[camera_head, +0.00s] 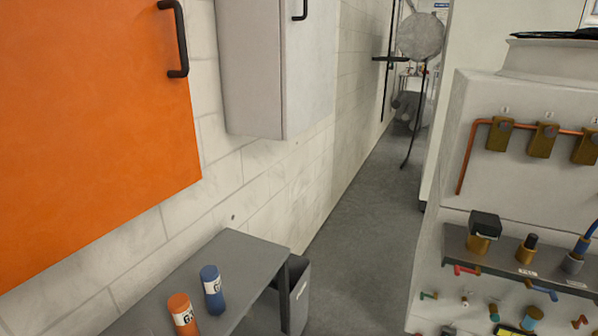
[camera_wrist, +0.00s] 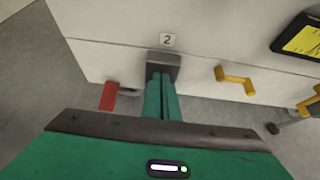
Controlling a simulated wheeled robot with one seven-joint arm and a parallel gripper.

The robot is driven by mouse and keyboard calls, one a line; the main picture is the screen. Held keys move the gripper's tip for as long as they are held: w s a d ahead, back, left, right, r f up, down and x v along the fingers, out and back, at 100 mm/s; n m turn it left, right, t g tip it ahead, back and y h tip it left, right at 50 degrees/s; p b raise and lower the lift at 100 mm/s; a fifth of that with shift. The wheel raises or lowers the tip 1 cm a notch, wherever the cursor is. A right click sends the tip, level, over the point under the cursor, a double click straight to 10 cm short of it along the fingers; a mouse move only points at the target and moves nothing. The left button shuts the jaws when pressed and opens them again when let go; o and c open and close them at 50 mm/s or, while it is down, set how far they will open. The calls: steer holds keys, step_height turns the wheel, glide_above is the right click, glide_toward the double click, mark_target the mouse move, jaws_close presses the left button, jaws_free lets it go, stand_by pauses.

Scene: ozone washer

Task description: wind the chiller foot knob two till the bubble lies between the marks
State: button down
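In the wrist view, a pale cabinet face carries a label "2" (camera_wrist: 167,40). Just below the label is a dark grey block (camera_wrist: 165,62), which may be foot knob two; I cannot be sure. My gripper (camera_wrist: 158,78) points at this block, its two teal fingers side by side with almost no gap. The tips overlap the block in the picture; whether they touch it, or anything thin lies between them, is hidden. I cannot make out a level vial with a bubble and marks in either view. My gripper does not show in the head view.
In the wrist view, a red tab (camera_wrist: 108,96) is left of the fingers and a yellow handle (camera_wrist: 236,80) right. A dark panel with a yellow face (camera_wrist: 303,40) is upper right. The head view shows a grey bench (camera_head: 235,262), a valve cabinet (camera_head: 520,190) and clear floor (camera_head: 365,235).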

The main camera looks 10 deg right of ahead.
steer(key=shift+a, duration=0.15)
stand_by(0.4)
steer(key=s+a, duration=0.2)
steer(key=s, duration=0.1)
steer(key=s+a, duration=0.1)
steer(key=s, duration=0.1)
steer(key=shift+r, duration=0.4)
stand_by(0.4)
